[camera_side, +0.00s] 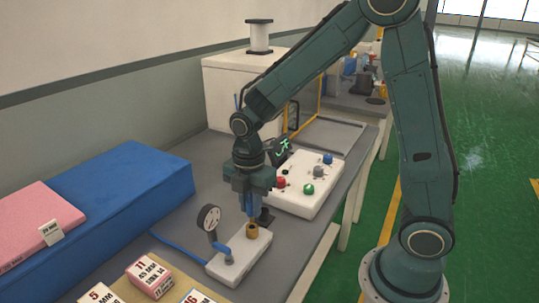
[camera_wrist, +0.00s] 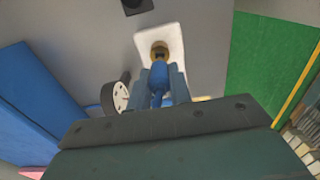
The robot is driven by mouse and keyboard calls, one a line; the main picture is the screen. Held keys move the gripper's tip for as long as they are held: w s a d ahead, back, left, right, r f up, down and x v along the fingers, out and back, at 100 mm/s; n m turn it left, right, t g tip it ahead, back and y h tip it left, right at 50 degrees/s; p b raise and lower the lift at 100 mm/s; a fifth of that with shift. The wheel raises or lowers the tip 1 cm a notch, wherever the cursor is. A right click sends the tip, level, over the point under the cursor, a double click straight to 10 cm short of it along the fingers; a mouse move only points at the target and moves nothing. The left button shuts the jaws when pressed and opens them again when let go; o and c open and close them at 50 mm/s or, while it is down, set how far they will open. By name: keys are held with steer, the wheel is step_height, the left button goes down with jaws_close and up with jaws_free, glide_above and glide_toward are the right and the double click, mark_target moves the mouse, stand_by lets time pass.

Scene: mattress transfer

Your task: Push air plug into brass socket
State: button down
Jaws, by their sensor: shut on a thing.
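My gripper (camera_side: 250,194) points down over the white block and is shut on the blue air plug (camera_side: 250,207). In the wrist view the plug (camera_wrist: 158,75) sits between the two fingers (camera_wrist: 160,86). The brass socket (camera_side: 252,230) stands upright on the white block (camera_side: 225,264); it also shows in the wrist view (camera_wrist: 159,50), just beyond the plug's tip. The plug is above the socket and close to it. I cannot tell whether its tip touches or enters the socket.
A pressure gauge (camera_side: 208,218) stands beside the block, with a blue hose (camera_side: 178,246) to its left. A white panel with coloured knobs (camera_side: 305,200) lies behind. A blue mattress block (camera_side: 120,205) fills the left. Numbered boxes (camera_side: 150,277) stand in front.

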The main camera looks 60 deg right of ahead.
mark_target(251, 216)
steer(key=shift+f, duration=2.05)
stand_by(0.7)
steer(key=c, duration=1.2)
jaws_free()
step_height(251, 216, up, 14)
steer(key=shift+f, duration=0.2)
steer(key=shift+r, duration=0.1)
